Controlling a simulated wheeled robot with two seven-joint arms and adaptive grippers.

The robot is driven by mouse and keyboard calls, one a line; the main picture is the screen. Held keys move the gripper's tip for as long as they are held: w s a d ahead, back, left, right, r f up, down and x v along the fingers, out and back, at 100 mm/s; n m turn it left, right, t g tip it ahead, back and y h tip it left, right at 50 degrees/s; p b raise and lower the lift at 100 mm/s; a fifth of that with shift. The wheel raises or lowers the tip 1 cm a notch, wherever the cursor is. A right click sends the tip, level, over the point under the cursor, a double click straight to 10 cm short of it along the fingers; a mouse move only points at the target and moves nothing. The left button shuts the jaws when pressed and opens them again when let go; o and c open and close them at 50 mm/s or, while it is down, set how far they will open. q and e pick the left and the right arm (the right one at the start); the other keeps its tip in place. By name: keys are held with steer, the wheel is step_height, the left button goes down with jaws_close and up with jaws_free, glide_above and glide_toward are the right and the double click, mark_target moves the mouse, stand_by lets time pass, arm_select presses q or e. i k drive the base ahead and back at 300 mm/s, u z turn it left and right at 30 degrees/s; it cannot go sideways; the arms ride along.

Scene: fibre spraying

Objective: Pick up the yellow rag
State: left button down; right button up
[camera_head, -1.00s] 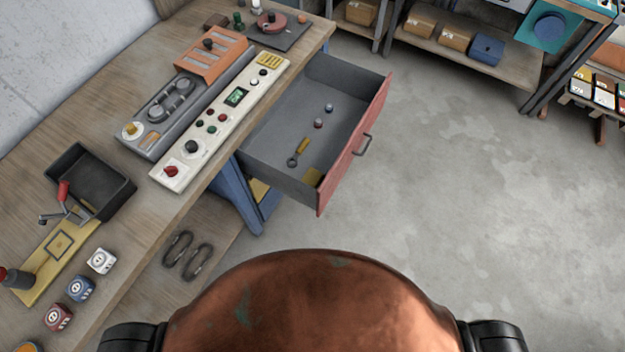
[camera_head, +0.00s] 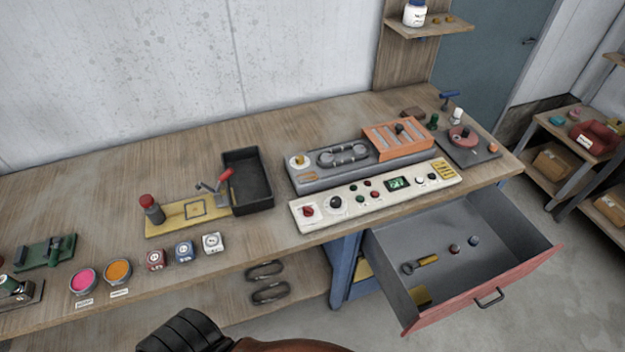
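A small flat yellow piece (camera_head: 421,295), which may be the yellow rag, lies in the front left corner of the open drawer (camera_head: 395,276). It is partly hidden by the drawer's front, and I cannot tell its material. A yellow-handled tool (camera_head: 427,260) with a dark ring end lies behind it in the drawer. Another yellow patch (camera_head: 364,270) shows under the bench beside the blue leg; I cannot tell what it is. Neither of my grippers is in view; only parts of my own body show at the bottom edge.
The drawer with its red front (camera_head: 470,303) juts out from the wooden workbench (camera_head: 90,190).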

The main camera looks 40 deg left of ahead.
mark_target(420, 294)
steer(key=z, duration=0.5)
steer(key=k, duration=1.15)
steer(key=z, duration=0.25)
steer(key=i, duration=0.75)
steer(key=z, duration=0.1)
